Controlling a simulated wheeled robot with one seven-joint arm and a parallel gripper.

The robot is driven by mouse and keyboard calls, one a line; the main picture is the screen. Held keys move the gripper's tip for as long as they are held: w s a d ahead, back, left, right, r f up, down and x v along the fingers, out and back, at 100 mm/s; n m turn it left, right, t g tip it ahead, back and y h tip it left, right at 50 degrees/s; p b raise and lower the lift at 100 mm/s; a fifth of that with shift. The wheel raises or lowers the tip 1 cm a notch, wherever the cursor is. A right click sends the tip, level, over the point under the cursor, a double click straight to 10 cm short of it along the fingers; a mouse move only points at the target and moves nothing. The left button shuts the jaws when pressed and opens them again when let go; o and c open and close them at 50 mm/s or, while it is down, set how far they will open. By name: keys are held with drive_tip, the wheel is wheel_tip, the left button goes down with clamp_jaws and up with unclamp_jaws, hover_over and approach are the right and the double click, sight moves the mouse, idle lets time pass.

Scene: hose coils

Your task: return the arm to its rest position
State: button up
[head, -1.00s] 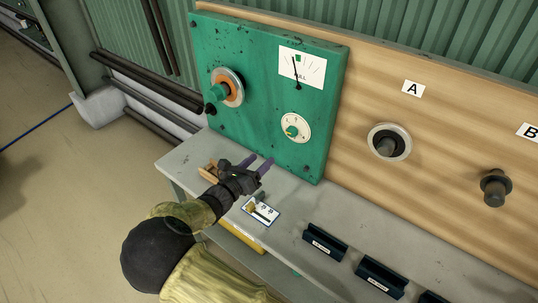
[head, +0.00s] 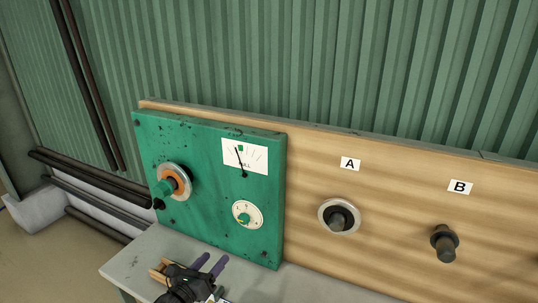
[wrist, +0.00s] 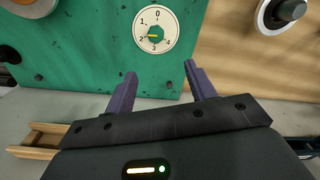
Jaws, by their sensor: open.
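My gripper (head: 210,264) is at the bottom of the head view, over the grey bench in front of the green panel (head: 210,150). In the wrist view my gripper (wrist: 160,88) shows two purple fingers spread apart with nothing between them. The fingers point toward the green panel, below its white numbered dial (wrist: 155,35). They look apart from the dial. The rest of my arm is cut off by the lower edge of the head view.
The grey bench (head: 130,258) runs below the panels. A wooden holder (wrist: 38,140) lies left of my gripper. Fittings A (head: 340,217) and B (head: 445,242) stick out from the wooden board at right. A port with an orange ring (head: 174,181) juts from the green panel.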

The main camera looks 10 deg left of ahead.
drive_tip(key=s+d+f+m+g+h, duration=0.1)
drive_tip(key=d+f+m+g, duration=0.1)
drive_tip(key=d+m+g, duration=0.75)
drive_tip(key=s+d+f+m+g+h, duration=0.1)
drive_tip(key=d+m+g, duration=0.35)
drive_tip(key=d, duration=1.05)
drive_tip(key=s+d+r+m+y, duration=0.3)
drive_tip(key=s+d+m, duration=0.3)
drive_tip(key=m, duration=0.5)
drive_tip(key=s+d+r+m+y, duration=0.3)
drive_tip(key=s+d+m+y, duration=0.2)
drive_tip(key=m, duration=0.6)
drive_tip(key=shift+s+d+r, duration=0.35)
drive_tip(key=shift+s+d, duration=0.3)
drive_tip(key=shift+s, duration=0.15)
